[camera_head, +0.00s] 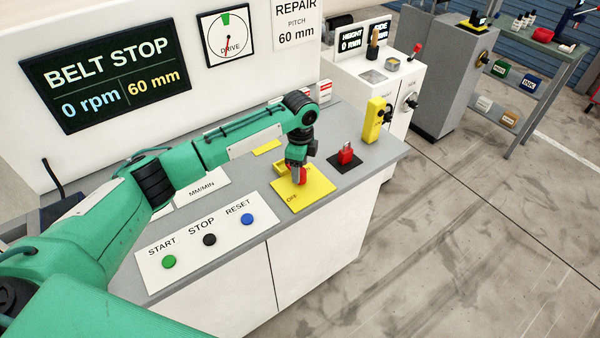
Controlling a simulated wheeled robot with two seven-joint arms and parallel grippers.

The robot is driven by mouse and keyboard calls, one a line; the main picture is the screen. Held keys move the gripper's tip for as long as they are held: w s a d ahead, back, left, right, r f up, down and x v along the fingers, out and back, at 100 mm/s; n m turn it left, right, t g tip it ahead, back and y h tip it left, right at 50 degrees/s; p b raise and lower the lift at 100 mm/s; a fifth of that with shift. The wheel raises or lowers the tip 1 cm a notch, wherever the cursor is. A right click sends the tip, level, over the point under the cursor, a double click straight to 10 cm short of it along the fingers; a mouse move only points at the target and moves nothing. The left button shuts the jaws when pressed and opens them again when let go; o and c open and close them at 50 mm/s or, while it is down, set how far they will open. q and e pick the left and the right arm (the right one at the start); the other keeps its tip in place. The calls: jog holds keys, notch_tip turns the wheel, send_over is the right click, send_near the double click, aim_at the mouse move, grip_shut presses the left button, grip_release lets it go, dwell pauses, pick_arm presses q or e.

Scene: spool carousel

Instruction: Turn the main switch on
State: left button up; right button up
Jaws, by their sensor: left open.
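The main switch is a yellow plate (316,192) on the grey counter top, marked OFF at its near left corner. A red handle (301,178) shows on the plate, partly hidden by my gripper. My left gripper (297,169) points down over the plate, right at the red handle, with its jaws open. I cannot tell whether the fingers touch the handle or stand around it. The far part of the plate and its lettering are mostly covered by the gripper. My right gripper is out of view.
A red device on a black base (346,153) and an upright yellow box (374,120) stand right of the switch. A white panel (207,240) with START, STOP and RESET buttons lies to the left. The display (105,75) reads BELT STOP, 0 rpm.

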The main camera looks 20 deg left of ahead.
pick_arm(q)
notch_tip(320, 180, up, 11)
jog(key=b, duration=0.2)
jog(key=shift+r+b, duration=0.2)
jog(key=shift+b, duration=0.2)
